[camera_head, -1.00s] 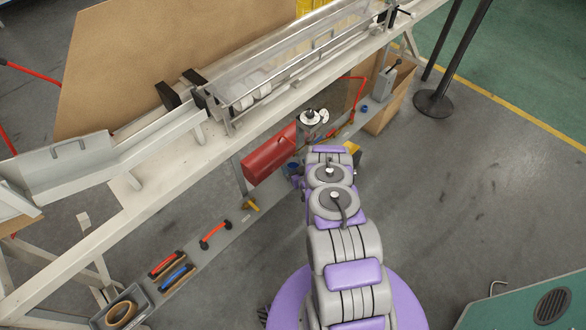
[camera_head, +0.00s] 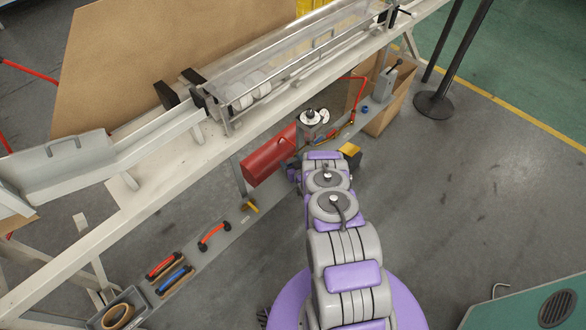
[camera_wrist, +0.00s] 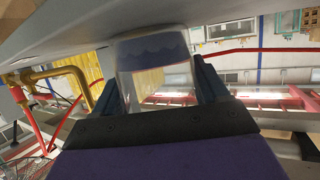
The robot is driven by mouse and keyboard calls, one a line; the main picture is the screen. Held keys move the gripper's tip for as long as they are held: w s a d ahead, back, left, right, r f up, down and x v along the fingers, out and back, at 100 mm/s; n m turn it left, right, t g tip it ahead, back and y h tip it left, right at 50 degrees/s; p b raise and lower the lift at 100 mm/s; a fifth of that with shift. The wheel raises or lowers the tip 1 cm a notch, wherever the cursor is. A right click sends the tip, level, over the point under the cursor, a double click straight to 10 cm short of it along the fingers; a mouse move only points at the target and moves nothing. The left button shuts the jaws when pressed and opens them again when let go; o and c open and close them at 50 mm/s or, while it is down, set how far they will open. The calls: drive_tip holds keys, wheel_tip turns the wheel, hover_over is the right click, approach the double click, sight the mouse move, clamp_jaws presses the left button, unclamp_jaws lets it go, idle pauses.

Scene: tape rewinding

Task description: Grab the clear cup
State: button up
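A clear cup (camera_wrist: 152,68) with a blue wavy band shows in the wrist view, between the two dark blue fingers of my gripper (camera_wrist: 160,88). One finger is on each side of the cup. The fingers are well apart, and I see no clear gap beside the cup, but I cannot tell whether they press on it. The cup's band end lies against a grey surface at the top of that view. In the head view my own arm hides the cup and the fingers, near the grey lower shelf (camera_head: 232,230).
A red box (camera_head: 268,158) and a grey device with white discs (camera_head: 314,118) stand close to my arm. Brushes with red and blue handles (camera_head: 172,272) and a grey bin with a tape roll (camera_head: 118,316) lie at the left. The white machine frame (camera_head: 130,205) runs above the shelf.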

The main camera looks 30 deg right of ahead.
drive_tip(key=c, duration=0.7)
drive_tip(key=shift+r, duration=0.1)
